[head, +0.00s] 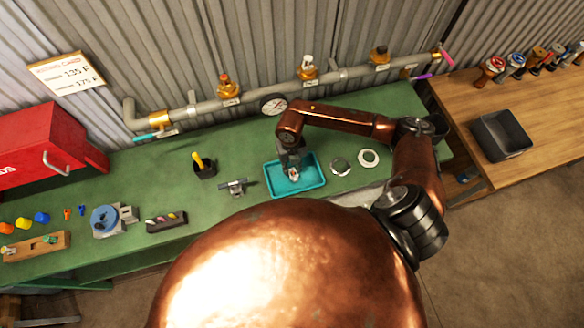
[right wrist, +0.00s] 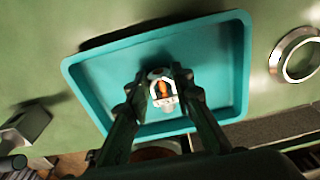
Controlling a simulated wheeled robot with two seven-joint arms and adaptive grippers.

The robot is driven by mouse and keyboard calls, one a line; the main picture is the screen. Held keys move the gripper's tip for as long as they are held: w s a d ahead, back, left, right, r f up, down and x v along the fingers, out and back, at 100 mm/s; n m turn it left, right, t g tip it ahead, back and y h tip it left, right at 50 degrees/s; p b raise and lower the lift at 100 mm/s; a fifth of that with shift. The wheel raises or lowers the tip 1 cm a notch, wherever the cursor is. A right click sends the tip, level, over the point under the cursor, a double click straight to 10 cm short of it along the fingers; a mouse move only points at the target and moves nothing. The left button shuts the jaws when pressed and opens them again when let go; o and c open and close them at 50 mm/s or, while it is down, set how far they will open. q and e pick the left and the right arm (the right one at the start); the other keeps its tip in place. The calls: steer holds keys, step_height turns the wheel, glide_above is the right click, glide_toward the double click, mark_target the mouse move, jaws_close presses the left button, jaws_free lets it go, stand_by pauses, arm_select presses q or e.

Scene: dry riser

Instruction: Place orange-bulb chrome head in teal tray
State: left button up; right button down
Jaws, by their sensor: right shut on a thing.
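The teal tray (head: 314,171) lies on the green bench in the head view. It also fills the middle of the right wrist view (right wrist: 105,75). My right gripper (head: 294,170) is over the tray, pointing down into it. In the right wrist view the gripper (right wrist: 163,92) is shut on the chrome head (right wrist: 171,99), whose orange bulb (right wrist: 163,86) shows between the fingertips. The head is within the tray's outline; I cannot tell whether it touches the tray floor. My left gripper is not in view.
A chrome ring (head: 340,166) and a white ring (head: 369,158) lie right of the tray. A small grey clamp-like fixture (head: 234,187) and a black holder (head: 204,169) stand left. My copper body hides the front.

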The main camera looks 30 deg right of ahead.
mark_target(291, 171)
steer(key=shift+f, duration=0.15)
steer(key=c, duration=1.7)
jaws_free()
steer(key=r, duration=1.2)
steer(key=shift+w+r+b, duration=0.2)
steer(key=shift+w+b, duration=0.15)
steer(key=shift+w, duration=0.05)
